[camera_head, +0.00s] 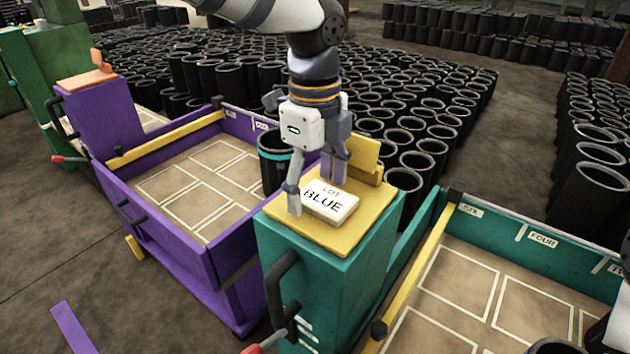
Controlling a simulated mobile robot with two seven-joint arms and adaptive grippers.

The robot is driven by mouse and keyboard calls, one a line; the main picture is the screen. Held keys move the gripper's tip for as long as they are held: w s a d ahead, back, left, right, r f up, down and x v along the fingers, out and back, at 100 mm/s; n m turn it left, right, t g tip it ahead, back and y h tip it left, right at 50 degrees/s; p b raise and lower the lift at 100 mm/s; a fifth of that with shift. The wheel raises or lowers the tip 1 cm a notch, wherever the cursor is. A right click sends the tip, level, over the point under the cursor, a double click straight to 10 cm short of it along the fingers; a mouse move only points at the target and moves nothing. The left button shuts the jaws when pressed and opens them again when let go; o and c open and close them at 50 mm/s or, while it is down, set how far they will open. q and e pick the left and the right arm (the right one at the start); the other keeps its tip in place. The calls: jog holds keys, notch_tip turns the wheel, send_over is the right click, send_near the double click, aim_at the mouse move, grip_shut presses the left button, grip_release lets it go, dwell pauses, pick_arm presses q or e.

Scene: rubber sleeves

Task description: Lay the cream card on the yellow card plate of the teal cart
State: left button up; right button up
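The cream card (327,201), a thick block marked "LOT BLUE", lies on the yellow card plate (345,238) on top of the teal cart's end post (325,275). My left gripper (316,194) points down over the plate. Its fingers are spread wider than the card, one by the card's left corner and the other at its far side. A small gap seems to show at the near finger; contact at the far finger is hard to tell.
The teal cart's tray (462,281) extends right, with outlined squares. A purple cart (175,252) stands left, holding a black sleeve with a teal band (274,168). A raised yellow block (365,157) backs the plate. Many black sleeves (420,150) stand behind.

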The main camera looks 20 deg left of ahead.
aim_at(315, 193)
pick_arm(q)
notch_tip(315, 193, up, 12)
jog(key=shift+r, duration=0.15)
dwell(0.4)
